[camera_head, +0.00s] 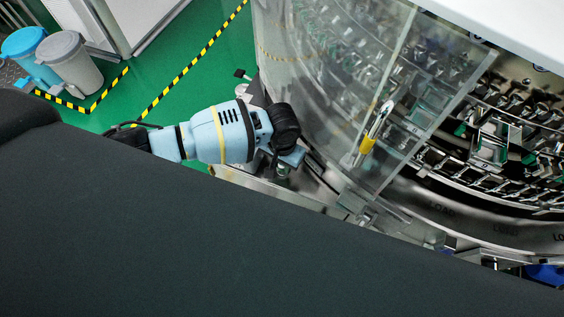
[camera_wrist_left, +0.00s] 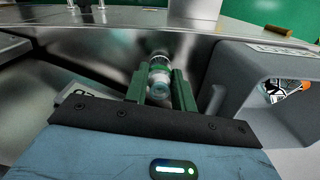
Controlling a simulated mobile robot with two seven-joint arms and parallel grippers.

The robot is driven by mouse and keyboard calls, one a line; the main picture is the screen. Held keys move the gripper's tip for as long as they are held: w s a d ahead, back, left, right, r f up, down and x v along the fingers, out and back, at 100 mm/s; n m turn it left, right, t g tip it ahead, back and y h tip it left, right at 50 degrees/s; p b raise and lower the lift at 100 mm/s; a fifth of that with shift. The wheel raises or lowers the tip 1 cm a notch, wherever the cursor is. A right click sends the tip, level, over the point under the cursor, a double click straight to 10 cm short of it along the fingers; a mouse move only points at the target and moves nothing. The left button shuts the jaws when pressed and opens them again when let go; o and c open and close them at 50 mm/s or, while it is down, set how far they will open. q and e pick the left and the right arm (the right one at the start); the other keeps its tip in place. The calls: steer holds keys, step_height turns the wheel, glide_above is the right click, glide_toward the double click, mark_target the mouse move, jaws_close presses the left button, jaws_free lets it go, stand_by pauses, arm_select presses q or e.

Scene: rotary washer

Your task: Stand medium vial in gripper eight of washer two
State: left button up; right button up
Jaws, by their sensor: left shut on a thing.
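My left gripper (camera_head: 288,160) is at the front left edge of the washer, outside its clear guard. In the left wrist view its two green fingers (camera_wrist_left: 160,88) are shut on a small clear glass vial (camera_wrist_left: 159,77), held between the fingertips. In the head view the vial is mostly hidden by the gripper and too small to make out. The rotary washer (camera_head: 440,209) fills the right side, with many metal vial grippers (camera_head: 490,150) on its ring. I cannot read which gripper is number eight. My right gripper is not in view.
A clear guard panel (camera_head: 345,60) with a yellow-ended handle (camera_head: 367,144) stands to the right of my left gripper. In the left wrist view a grey housing (camera_wrist_left: 245,85) is close on the right. A blue bin (camera_head: 22,43) and a grey bin (camera_head: 70,62) stand far left.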

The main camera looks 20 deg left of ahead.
arm_select(q)
steer(key=shift+f, duration=0.15)
steer(key=o, duration=1)
steer(key=shift+c, duration=0.2)
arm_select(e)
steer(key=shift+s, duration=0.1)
arm_select(q)
step_height(320, 180, up, 11)
steer(key=shift+r+p, duration=0.15)
steer(key=shift+p, duration=1)
steer(key=shift+r, duration=0.55)
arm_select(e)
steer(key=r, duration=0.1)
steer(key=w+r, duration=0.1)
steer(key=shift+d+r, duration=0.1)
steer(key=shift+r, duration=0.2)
arm_select(q)
steer(key=shift+s+f, duration=0.1)
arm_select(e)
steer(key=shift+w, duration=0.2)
